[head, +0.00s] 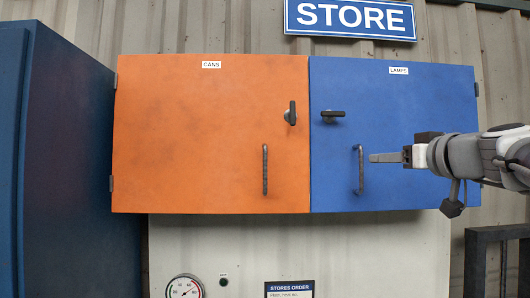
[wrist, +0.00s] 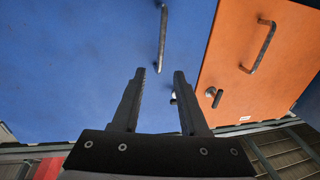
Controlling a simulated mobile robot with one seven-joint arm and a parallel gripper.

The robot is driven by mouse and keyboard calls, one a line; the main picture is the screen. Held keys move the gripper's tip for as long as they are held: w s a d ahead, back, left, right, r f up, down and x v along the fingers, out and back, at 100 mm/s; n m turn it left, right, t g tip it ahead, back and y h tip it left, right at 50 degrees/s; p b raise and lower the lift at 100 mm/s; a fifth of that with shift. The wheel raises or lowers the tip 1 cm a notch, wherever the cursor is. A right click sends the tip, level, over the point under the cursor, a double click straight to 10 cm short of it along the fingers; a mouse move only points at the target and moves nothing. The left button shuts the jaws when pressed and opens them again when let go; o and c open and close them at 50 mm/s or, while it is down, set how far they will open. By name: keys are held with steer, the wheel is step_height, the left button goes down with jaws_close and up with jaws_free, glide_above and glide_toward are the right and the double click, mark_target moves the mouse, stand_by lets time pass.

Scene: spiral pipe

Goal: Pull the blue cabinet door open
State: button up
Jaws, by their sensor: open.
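The blue door (head: 420,105), labelled LAMPS, is the right half of the wall cabinet and looks shut, level with the orange door. Its upright dark bar handle (head: 360,170) is near its left edge; the handle also shows in the wrist view (wrist: 163,38). Above it is a black turn latch (head: 333,115) with its lever lying level. My gripper (head: 373,158) comes in from the right, its tips just right of the handle in the head view. In the wrist view my gripper (wrist: 160,72) is open and empty, with the handle beyond the tips, roughly in line with the gap.
The orange door (head: 210,135), labelled CANS, adjoins on the left with its own handle (head: 265,170) and upright latch lever (head: 292,113). A dark blue locker (head: 70,160) stands at far left. A dark frame (head: 490,235) stands at lower right. A gauge (head: 185,288) is below.

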mark_target(362, 159)
steer(key=w+p, duration=0.1)
steer(key=w, duration=0.2)
steer(key=w+a+p, duration=0.1)
steer(key=w, duration=0.2)
steer(key=w+a+p, duration=0.1)
steer(key=w+p, duration=0.1)
steer(key=w, duration=0.1)
steer(key=shift+w, duration=0.3)
jaws_close()
stand_by(1.0)
